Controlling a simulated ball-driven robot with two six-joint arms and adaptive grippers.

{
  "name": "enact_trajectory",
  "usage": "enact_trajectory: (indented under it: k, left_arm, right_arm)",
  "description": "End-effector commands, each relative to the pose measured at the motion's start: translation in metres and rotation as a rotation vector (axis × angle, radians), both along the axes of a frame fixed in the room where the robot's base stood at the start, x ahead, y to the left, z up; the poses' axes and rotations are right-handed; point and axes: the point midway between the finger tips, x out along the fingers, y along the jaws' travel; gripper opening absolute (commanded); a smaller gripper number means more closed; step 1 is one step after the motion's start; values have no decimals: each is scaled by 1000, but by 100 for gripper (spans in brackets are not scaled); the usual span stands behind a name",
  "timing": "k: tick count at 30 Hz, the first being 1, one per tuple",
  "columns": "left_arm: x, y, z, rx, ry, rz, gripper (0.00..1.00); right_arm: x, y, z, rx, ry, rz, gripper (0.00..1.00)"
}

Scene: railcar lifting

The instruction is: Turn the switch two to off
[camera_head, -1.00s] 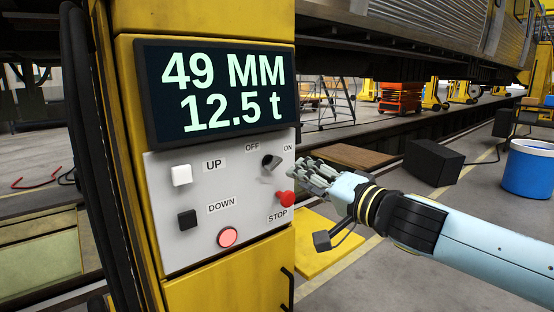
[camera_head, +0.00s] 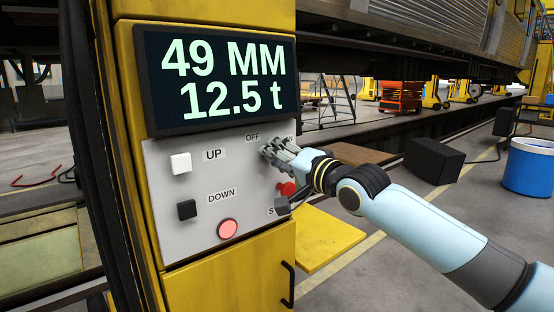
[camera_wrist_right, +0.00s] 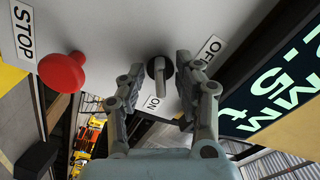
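The switch is a black rotary knob with a grey lever (camera_wrist_right: 157,72) on the light panel (camera_head: 200,237), between the OFF and ON labels. In the right wrist view its lever lies between my right gripper's two fingers, which are apart, with a gap on each side. In the head view my right gripper (camera_head: 272,150) covers the switch and part of the ON label. The OFF label (camera_head: 253,137) shows just above the fingers. My left gripper is in neither view.
The red STOP button (camera_wrist_right: 62,72) sits close beside the right gripper. The panel also has a white UP button (camera_head: 180,163), a black DOWN button (camera_head: 187,210) and a lit red button (camera_head: 228,230). The display (camera_head: 218,82) above reads 49 MM and 12.5 t.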

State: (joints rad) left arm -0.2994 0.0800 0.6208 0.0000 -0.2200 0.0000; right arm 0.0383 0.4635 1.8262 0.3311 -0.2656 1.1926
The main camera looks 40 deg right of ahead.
Motion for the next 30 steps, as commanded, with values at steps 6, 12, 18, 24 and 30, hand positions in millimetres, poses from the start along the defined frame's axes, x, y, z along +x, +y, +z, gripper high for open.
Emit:
enact_trajectory:
  k: [6, 12, 18, 24, 30]
  left_arm:
    - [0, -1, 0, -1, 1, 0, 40]
    - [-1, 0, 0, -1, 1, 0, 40]
    - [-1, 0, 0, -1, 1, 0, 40]
    - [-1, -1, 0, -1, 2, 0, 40]
    - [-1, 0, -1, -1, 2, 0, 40]
  right_arm:
    - [0, 0, 0, 0, 0, 0, 19]
    - [0, 0, 0, 0, 1, 0, 0]
    - [0, 0, 0, -2, 1, 0, 0]
    - [0, 0, -1, -35, -2, -1, 0]
    - [0, -1, -1, -139, -9, 0, 0]
